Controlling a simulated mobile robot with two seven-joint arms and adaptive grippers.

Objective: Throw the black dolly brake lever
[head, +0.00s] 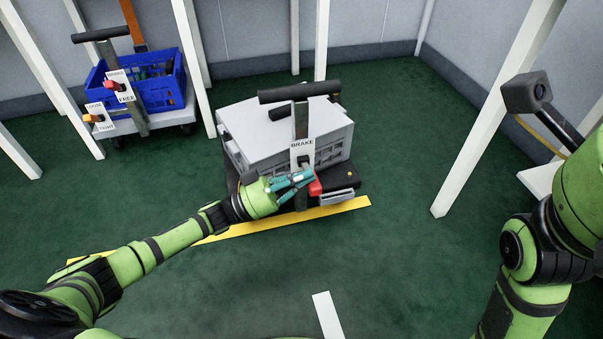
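The black dolly (343,184) stands in the middle of the head view with a grey crate (262,128) on it. Its upright post carries a white plate marked BRAKE (302,145). The brake lever's red grip (315,187) sticks out low in front of the plate. My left gripper (309,178) reaches in from the left, and its teal fingers are at the red grip. The fingertips overlap the grip in this view, so I cannot tell whether they touch or close on it. My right arm shows at the right edge, but its gripper is not in view.
A second dolly (160,121) with a blue crate (167,88) stands at the back left, with its own red and orange levers. White posts (497,107) stand around. A yellow floor strip (250,227) runs before the black dolly. Green floor (410,265) is clear at front right.

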